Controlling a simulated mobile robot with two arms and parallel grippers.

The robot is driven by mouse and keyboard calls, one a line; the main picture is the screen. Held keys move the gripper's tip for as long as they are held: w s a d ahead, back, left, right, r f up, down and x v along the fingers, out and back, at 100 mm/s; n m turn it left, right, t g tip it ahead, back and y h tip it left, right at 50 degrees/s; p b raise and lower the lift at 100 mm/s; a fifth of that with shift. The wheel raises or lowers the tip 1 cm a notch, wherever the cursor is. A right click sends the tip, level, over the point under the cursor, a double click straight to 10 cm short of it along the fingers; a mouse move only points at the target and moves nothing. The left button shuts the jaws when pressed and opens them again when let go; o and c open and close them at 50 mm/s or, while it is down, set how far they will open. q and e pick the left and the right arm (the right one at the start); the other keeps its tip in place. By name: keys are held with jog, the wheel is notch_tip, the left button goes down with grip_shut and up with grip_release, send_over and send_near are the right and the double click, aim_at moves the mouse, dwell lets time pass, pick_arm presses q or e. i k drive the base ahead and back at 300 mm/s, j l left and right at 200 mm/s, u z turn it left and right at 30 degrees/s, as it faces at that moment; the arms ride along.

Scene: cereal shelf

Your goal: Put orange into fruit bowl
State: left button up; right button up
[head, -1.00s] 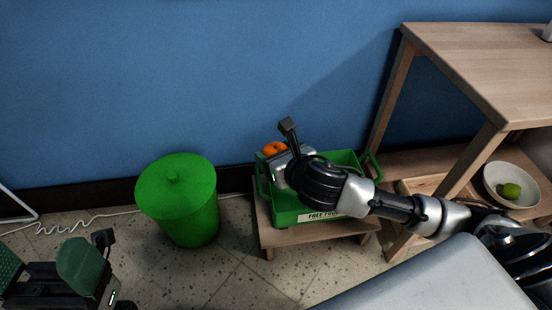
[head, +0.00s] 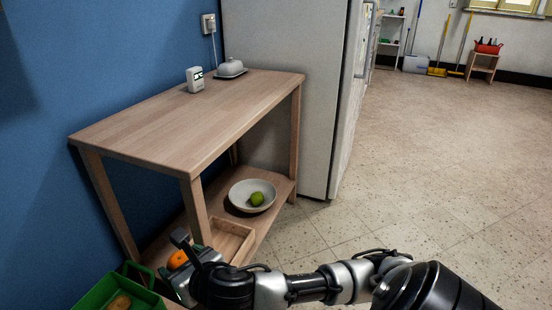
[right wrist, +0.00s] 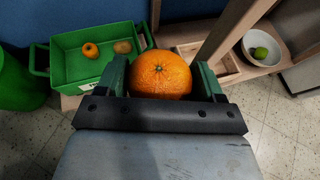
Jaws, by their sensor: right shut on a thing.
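The orange (right wrist: 160,74) is held between the fingers of my right gripper (right wrist: 162,80) in the right wrist view. In the head view the orange (head: 177,260) shows beside my right gripper (head: 188,262), partly hidden by it. The pale fruit bowl (head: 236,190) stands on the lower shelf of the wooden table, with a green fruit (head: 257,199) in it. The bowl also shows at the upper right of the right wrist view (right wrist: 249,50). My right gripper is left of and nearer than the bowl. My left gripper is not in view.
The green crate (head: 95,292) at lower left holds other fruit, an orange-coloured one (right wrist: 90,50) and a brownish one (right wrist: 123,46). A wooden tray (head: 228,241) lies before the bowl. The tabletop (head: 190,125) and its legs stand above the bowl. A fridge (head: 285,90) is behind.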

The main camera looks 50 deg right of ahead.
aim_at(245, 202)
jog(key=l+z, duration=0.25)
jog(key=z, duration=0.2)
jog(key=i+l+z, duration=0.15)
jog(key=z, duration=0.3)
jog(key=i+l+z, duration=0.1)
jog(key=l+z, duration=0.3)
jog(key=i+z, duration=0.15)
jog(key=z, duration=0.3)
jog(key=i+l+z, duration=0.2)
jog(key=z, duration=0.15)
jog(key=i+l+z, duration=0.1)
jog(key=i+z, duration=0.25)
jog(key=i+u, duration=0.35)
jog(key=i+l+u, duration=0.2)
jog(key=u, duration=0.2)
jog(key=i+l+u, duration=0.1)
jog(key=u, duration=0.35)
jog(key=i+l+u, duration=0.15)
jog(key=u, duration=0.3)
jog(key=i+l+u, duration=0.1)
jog(key=u, duration=0.35)
jog(key=l+u, duration=0.55)
jog(key=u, duration=0.35)
jog(key=i, duration=0.5)
